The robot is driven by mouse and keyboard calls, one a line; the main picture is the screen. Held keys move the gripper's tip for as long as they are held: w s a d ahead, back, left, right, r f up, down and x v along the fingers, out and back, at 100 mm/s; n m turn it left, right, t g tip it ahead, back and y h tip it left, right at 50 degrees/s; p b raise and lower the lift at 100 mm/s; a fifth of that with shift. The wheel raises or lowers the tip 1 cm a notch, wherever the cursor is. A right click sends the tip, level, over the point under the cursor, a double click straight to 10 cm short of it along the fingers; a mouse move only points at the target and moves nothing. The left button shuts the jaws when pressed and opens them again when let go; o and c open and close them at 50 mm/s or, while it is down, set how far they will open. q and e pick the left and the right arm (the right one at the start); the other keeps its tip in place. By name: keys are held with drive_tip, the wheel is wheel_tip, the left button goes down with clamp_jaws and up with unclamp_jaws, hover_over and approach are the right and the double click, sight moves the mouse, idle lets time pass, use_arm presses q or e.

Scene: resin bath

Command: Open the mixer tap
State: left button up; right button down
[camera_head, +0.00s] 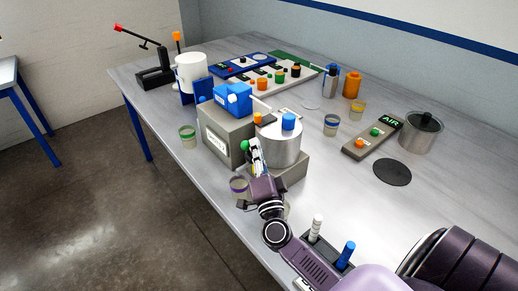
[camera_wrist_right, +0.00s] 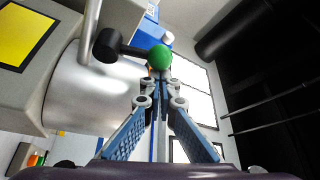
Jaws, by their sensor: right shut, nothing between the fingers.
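The mixer is a grey box (camera_head: 228,140) with a blue head and a steel pot (camera_head: 283,146) beside it. The tap shows in the right wrist view as a dark lever (camera_wrist_right: 112,46) ending in a green ball (camera_wrist_right: 160,57). The green ball also shows in the head view (camera_head: 245,146), low on the near side of the mixer. My right gripper (camera_head: 255,148) is shut and empty, with its tips right by the green ball. In the wrist view the shut tips (camera_wrist_right: 160,80) lie just below the ball; I cannot tell whether they touch. My left gripper is not in view.
A cup (camera_head: 239,187) stands near my right gripper at the table edge, and another (camera_head: 187,136) stands left of the mixer. A holder with white and blue handles (camera_head: 345,255) is at the front. The AIR box (camera_head: 372,138) and a dark disc (camera_head: 392,172) lie right. Table between is clear.

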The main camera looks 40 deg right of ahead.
sight(245, 147)
drive_tip(key=a+n+t+b, duration=0.1)
drive_tip(key=f+n+y+b, duration=0.1)
drive_tip(key=n, duration=0.1)
drive_tip(key=shift+a+n+t, duration=0.3)
drive_tip(key=shift+a+t, duration=0.05)
drive_tip(key=shift+t, duration=0.05)
drive_tip(key=n, duration=0.1)
drive_tip(key=a+n+t+y+b, duration=0.1)
drive_tip(key=n, duration=0.1)
drive_tip(key=shift+s+a+f, duration=0.1)
drive_tip(key=shift+a, duration=0.05)
drive_tip(key=shift+a+f, duration=0.25)
drive_tip(key=shift+a, duration=0.3)
drive_tip(key=shift+s+f, duration=0.1)
drive_tip(key=shift+f, duration=0.1)
